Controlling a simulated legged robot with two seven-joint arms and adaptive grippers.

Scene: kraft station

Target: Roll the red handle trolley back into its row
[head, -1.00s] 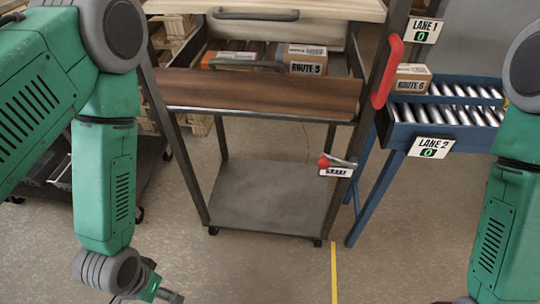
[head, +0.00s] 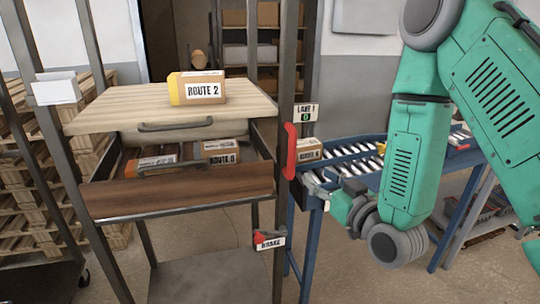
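The trolley is a dark metal frame (head: 205,208) with a wooden top shelf, a wood-fronted drawer (head: 180,190) and a grey bottom deck (head: 205,280). Its upright red handle (head: 290,151) is on the right-hand post. Below it are a red-knobbed brake lever (head: 259,238) and a label reading BRAKE (head: 271,243). My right gripper (head: 312,184) is just right of and below the red handle, apparently apart from it, in front of the blue conveyor. Its fingers are too small to tell open from shut. My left gripper is out of view.
A ROUTE 2 box (head: 198,88) sits on the top shelf; more boxes are in the drawer. A blue roller conveyor (head: 345,160) with a ROUTE 6 box (head: 309,152) stands close on the right. Pallets (head: 95,165) are stacked at left. Shelving (head: 262,50) stands behind.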

